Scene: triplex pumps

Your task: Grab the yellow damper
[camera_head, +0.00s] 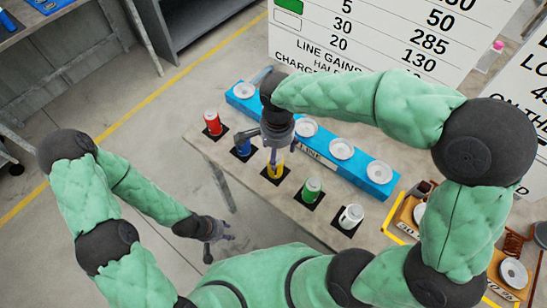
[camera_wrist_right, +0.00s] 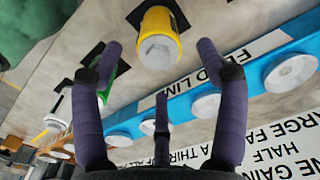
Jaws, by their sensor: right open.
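The yellow damper (camera_head: 276,171) stands on a black square on the table, partly hidden by my right gripper in the head view. In the right wrist view the yellow damper (camera_wrist_right: 159,38) shows just beyond and between the fingertips. My right gripper (camera_head: 274,160) is over the damper, with its fingers (camera_wrist_right: 158,50) spread apart and nothing between them. My left gripper (camera_head: 208,250) hangs empty at the lower left, away from the table; its finger opening is too small to tell.
Red (camera_head: 212,123), blue (camera_head: 243,147), green (camera_head: 312,189) and white (camera_head: 350,216) dampers stand in the same row. A blue rack (camera_head: 378,191) with white round caps lies behind them. Yellow-edged trays (camera_head: 396,228) are at the right, and a large sign (camera_head: 400,45) stands behind.

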